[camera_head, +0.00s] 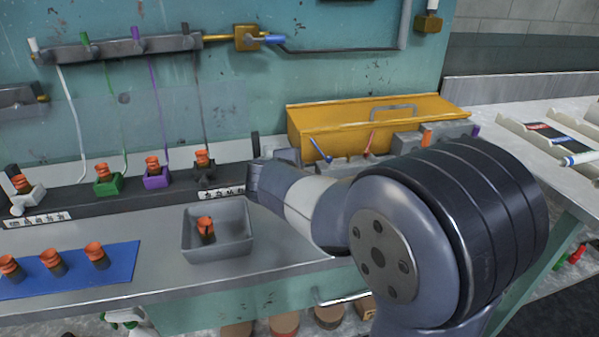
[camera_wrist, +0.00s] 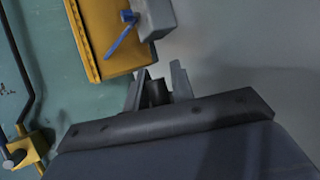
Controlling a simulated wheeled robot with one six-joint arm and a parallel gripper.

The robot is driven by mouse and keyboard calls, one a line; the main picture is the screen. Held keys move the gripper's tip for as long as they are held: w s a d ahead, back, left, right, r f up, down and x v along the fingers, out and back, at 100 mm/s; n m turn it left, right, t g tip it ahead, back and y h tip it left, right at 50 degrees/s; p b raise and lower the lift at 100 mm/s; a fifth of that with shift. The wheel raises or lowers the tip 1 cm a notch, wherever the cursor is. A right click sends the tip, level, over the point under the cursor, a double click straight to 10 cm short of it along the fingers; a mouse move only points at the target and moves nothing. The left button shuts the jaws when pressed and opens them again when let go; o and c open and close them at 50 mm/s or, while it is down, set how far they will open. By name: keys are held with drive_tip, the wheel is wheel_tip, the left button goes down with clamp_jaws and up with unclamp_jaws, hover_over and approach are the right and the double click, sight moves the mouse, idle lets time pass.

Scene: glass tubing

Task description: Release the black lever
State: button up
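In the wrist view my gripper (camera_wrist: 160,82) has its two grey fingers apart, one on each side of a short black piece, which I take to be the black lever (camera_wrist: 157,92). It fills the gap, with no clear space beside it. The view is dark and the fingertips' contact is small. In the head view my gripper is left of the yellow box, at the right end of the dark rail, largely hidden by my wrist. A dark upright piece (camera_head: 255,145) stands just left of it; I cannot tell whether it is the same lever.
A grey tray (camera_head: 218,255) holding an orange-capped piece is in front. A blue mat (camera_head: 70,277) with similar pieces lies left. The teal wall is behind.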

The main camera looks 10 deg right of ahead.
drive_tip(key=shift+o, duration=1.4)
drive_tip(key=p+v, duration=0.1)
drive_tip(key=v, duration=0.9)
drive_tip(key=shift+s+r, duration=0.2)
drive_tip(key=shift+s, duration=0.1)
drive_tip(key=shift+w+f, duration=0.1)
drive_tip(key=b+x, duration=0.1)
drive_tip(key=x, duration=0.9)
drive_tip(key=shift+w+f, duration=0.15)
drive_tip(key=shift+w, duration=0.15)
drive_tip(key=shift+s+d+r+n+h, duration=0.1)
drive_tip(key=shift+r+n+h, duration=0.4)
drive_tip(key=shift+h, duration=0.2)
